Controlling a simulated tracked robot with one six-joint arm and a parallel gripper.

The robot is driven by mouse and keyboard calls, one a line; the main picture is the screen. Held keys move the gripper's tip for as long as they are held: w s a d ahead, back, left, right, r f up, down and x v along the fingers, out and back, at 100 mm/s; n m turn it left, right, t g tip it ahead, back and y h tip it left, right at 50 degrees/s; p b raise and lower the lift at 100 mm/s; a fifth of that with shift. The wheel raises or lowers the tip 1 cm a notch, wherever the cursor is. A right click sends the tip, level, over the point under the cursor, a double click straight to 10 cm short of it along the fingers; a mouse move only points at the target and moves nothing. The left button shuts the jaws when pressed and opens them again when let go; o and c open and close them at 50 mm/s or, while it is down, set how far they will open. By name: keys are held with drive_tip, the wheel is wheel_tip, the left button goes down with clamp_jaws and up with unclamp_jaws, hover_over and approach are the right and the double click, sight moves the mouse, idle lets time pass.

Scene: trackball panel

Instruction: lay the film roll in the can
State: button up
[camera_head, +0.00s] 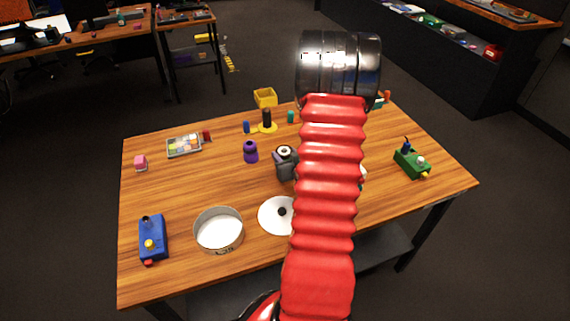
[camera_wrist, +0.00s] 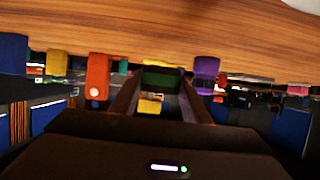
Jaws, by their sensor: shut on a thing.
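The can (camera_head: 218,231) is an open, round, pale tin at the table's front left, and it looks empty. Its likely lid (camera_head: 277,215), a white disc with a black knob, lies just right of it, partly behind my arm. In the wrist view my gripper (camera_wrist: 160,84) is shut on a dark green piece, which I take for the film roll (camera_wrist: 160,77). It is held above the table, away from the can. In the head view my red arm hides most of this area. A grey shape with a pale ring (camera_head: 285,163) shows beside the arm; its nature is unclear.
A blue device (camera_head: 152,238) stands left of the can, and a green one (camera_head: 412,162) at the right. A purple bell-shaped piece (camera_head: 250,152), a tray of coloured pieces (camera_head: 184,146) and a pink block (camera_head: 140,162) stand farther back. The table's left middle is clear.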

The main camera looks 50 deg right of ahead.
drive_tip(key=shift+f, duration=2.05)
drive_tip(key=o, duration=1)
drive_tip(key=shift+f, duration=0.1)
drive_tip(key=shift+o, duration=0.2)
